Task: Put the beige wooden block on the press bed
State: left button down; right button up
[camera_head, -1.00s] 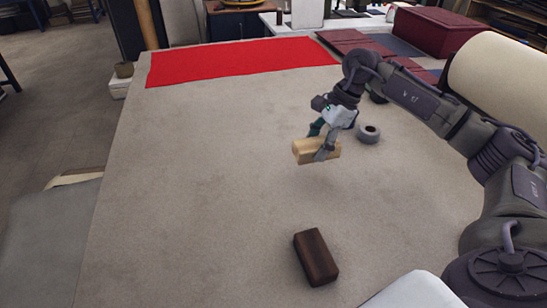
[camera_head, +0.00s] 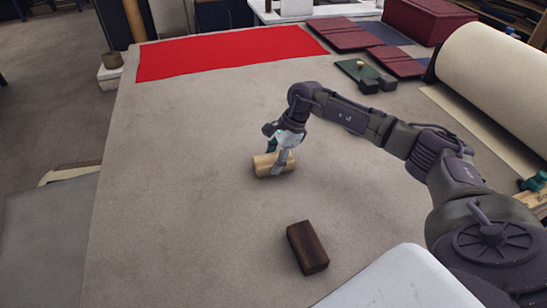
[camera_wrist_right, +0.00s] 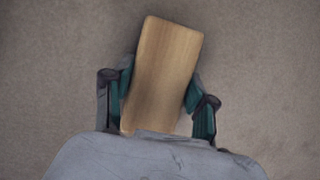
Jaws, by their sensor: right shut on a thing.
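The beige wooden block (camera_head: 264,165) is in my right gripper (camera_head: 280,162), left of the middle of the large grey-beige table (camera_head: 190,150). In the wrist view, the block (camera_wrist_right: 165,70) lies slightly tilted between the two green-padded fingers of the gripper (camera_wrist_right: 160,100). I cannot tell whether it is just above the table or touching it. Nothing in view is clearly the press bed; a dark green plate (camera_head: 352,68) with a small knob and dark blocks lies at the back right. My left gripper is not in view.
A dark brown block (camera_head: 307,248) lies on the table in front of the held block. A red cloth (camera_head: 230,50) lies along the back. Maroon panels (camera_head: 340,35), a maroon box (camera_head: 428,20) and a large cream roll (camera_head: 490,80) are at the right. The left middle of the table is clear.

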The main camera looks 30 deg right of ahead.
jog(key=shift+f, duration=0.15)
jog(key=o, duration=1.4)
jog(key=shift+c, duration=0.2)
